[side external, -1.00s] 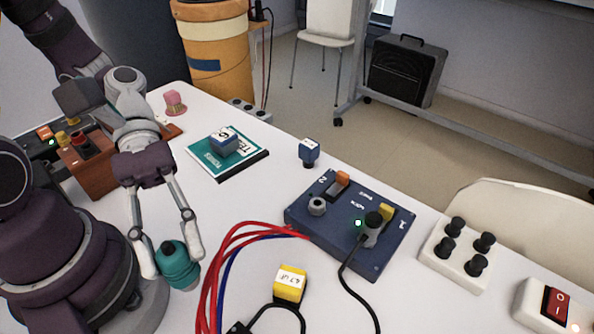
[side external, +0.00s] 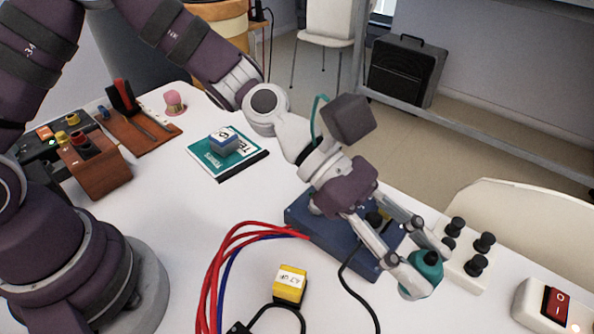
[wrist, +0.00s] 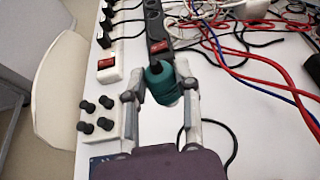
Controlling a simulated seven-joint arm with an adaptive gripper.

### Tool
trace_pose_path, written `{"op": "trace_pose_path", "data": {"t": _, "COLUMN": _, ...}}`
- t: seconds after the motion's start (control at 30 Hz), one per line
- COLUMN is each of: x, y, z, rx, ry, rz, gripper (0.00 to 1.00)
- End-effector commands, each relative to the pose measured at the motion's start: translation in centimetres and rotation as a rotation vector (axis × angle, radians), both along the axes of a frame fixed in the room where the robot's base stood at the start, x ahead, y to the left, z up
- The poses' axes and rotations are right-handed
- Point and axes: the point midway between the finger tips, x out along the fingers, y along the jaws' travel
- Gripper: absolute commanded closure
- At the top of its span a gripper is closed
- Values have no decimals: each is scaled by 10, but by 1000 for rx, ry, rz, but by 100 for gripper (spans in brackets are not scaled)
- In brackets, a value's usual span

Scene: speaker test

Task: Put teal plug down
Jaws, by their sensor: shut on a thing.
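The teal plug (side external: 427,268) is held between the fingertips of my gripper (side external: 408,276), at the right of the side view. In the wrist view the teal plug (wrist: 162,84) sits between both fingers of my gripper (wrist: 158,92). The gripper is shut on it. In the side view, the plug and fingers overlap the table just left of the white block with black knobs. Whether the plug touches the table cannot be told. My forearm and wrist cover much of the blue box (side external: 372,258) behind them.
The white block with several black knobs (side external: 464,262) stands close to the plug's right. A white red-switch box (side external: 548,305) is further right. A yellow block (side external: 290,284), red cables (side external: 212,270) and a black cable (side external: 352,290) lie left. The table's middle left is clear.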

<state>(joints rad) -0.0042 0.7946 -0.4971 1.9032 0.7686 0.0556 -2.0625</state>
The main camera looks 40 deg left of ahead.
Motion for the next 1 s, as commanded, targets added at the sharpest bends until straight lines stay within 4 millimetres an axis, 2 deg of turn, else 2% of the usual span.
{"op": "trace_pose_path", "data": {"t": 0.1, "x": 2, "y": -21, "z": 10, "rx": -3, "ry": -2, "rz": 29, "gripper": 100}}
{"op": "trace_pose_path", "data": {"t": 0.3, "x": 3, "y": -18, "z": -24, "rx": 3, "ry": 6, "rz": 32, "gripper": 100}}
{"op": "trace_pose_path", "data": {"t": 0.47, "x": 3, "y": -18, "z": -40, "rx": 1, "ry": 3, "rz": 32, "gripper": 100}}
{"op": "trace_pose_path", "data": {"t": 0.83, "x": 3, "y": -17, "z": -109, "rx": 3, "ry": 5, "rz": 31, "gripper": 100}}
{"op": "trace_pose_path", "data": {"t": 1.0, "x": 3, "y": -17, "z": -123, "rx": 2, "ry": 2, "rz": 30, "gripper": 100}}
